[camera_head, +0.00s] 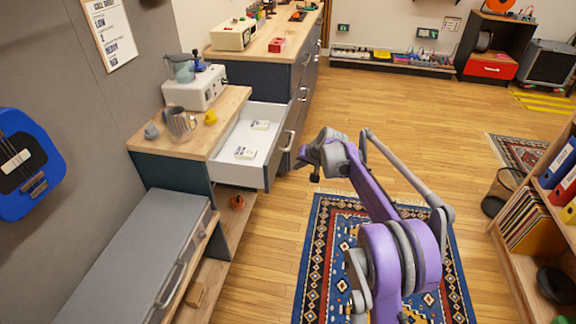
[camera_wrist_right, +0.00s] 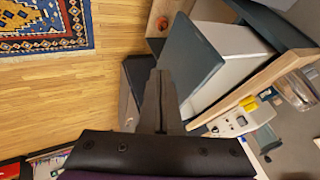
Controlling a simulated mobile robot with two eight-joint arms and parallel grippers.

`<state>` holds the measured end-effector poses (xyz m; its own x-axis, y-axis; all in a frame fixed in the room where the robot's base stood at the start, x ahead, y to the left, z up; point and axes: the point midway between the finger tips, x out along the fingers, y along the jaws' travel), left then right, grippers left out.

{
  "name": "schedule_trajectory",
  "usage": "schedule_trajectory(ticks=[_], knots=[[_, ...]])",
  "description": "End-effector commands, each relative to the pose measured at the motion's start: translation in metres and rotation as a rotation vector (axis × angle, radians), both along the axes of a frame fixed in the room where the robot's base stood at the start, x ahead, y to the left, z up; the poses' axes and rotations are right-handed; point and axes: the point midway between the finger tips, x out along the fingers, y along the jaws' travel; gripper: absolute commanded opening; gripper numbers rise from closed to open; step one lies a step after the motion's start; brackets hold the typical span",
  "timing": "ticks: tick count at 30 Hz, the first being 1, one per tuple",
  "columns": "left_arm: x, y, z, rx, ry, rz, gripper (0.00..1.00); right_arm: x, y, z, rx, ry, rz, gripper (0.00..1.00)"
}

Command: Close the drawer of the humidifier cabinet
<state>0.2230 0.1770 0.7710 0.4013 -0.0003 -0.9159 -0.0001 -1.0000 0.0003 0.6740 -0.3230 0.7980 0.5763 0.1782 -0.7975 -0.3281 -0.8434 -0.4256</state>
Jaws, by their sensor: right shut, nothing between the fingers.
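The humidifier cabinet (camera_head: 168,170) is dark with a wooden top, and a white humidifier (camera_head: 196,90) with a bluish tank stands on it. Its drawer (camera_head: 226,171) is pulled out, showing a pale inside with small white packets (camera_head: 246,153). In the right wrist view the drawer (camera_wrist_right: 188,62) shows its dark front and a pale side. My right gripper (camera_head: 312,158) is just right of the drawer front in the head view. Its fingers (camera_wrist_right: 160,75) are shut and empty; whether they touch the front I cannot tell. My left gripper is not in view.
A longer cabinet (camera_head: 280,72) adjoins behind. A patterned rug (camera_head: 335,225) lies on the floor, and a bookshelf (camera_head: 545,240) stands at right. Open floor lies beyond my arm.

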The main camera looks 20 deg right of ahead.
Motion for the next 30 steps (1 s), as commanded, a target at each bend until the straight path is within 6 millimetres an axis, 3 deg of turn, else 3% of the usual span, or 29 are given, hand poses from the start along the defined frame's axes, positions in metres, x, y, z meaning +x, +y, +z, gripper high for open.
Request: schedule_trajectory(ticks=[11,19,30], knots=[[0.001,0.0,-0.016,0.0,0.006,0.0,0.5,0.046,0.016,-0.066,0.0,0.002,0.002,0.0],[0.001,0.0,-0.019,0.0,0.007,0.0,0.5,0.064,0.044,-0.063,0.0,0.001,0.002,0.0],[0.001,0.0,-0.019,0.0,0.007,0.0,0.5,0.067,0.048,-0.062,0.0,0.001,0.0,0.0]])
